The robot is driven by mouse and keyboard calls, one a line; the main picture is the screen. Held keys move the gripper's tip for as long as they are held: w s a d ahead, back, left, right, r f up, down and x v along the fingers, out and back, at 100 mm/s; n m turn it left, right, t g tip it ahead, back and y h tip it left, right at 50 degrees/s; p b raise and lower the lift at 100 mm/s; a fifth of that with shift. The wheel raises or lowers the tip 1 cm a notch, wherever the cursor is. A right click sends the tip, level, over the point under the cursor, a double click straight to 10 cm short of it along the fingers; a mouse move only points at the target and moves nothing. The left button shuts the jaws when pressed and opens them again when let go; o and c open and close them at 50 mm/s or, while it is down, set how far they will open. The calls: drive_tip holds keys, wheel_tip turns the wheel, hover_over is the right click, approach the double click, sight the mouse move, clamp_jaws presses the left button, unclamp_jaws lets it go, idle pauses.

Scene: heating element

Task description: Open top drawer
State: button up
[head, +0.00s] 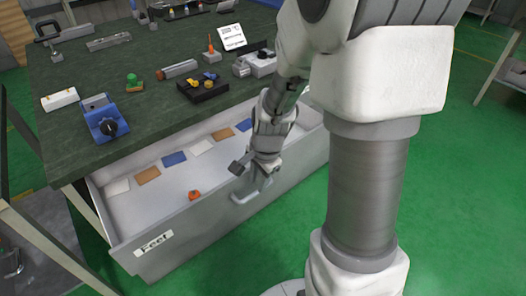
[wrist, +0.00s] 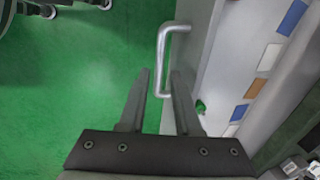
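The drawer (head: 190,215) under the green-topped workbench stands pulled well out. Its pale grey front carries a white label (head: 153,243) and a handle (head: 246,197). In the wrist view the pale handle (wrist: 163,62) juts from the drawer front (wrist: 202,50). My gripper (head: 258,184) is at the handle, just outside the drawer front. In the wrist view my gripper (wrist: 161,72) has its fingers apart, with the handle bar showing between them and a gap visible on each side. Depth contact with the bar cannot be told.
Inside the drawer are white, brown and blue flat pieces (head: 174,158) and an orange part (head: 194,195). The bench top (head: 140,70) holds a blue vise (head: 103,117) and several small parts. Green floor (wrist: 80,90) before the drawer is clear.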

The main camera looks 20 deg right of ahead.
wheel_tip(320, 180, up, 12)
drive_tip(key=s+p, duration=0.2)
drive_tip(key=p, duration=0.1)
drive_tip(key=shift+s+d, duration=0.2)
drive_tip(key=shift+d, duration=0.15)
drive_tip(key=shift+r, duration=0.1)
drive_tip(key=s+a+r+n+t+p, duration=0.1)
drive_tip(key=s+r+n+p, duration=0.4)
drive_tip(key=r, duration=0.6)
drive_tip(key=s+a+r+n+t+p, duration=0.2)
drive_tip(key=s+a+r+n+p, duration=0.1)
drive_tip(key=s+r+n+p, duration=0.2)
wheel_tip(320, 180, up, 7)
drive_tip(key=s+n, duration=0.2)
drive_tip(key=n, duration=0.2)
drive_tip(key=shift+t+h+p, duration=0.3)
drive_tip(key=shift+p, duration=0.05)
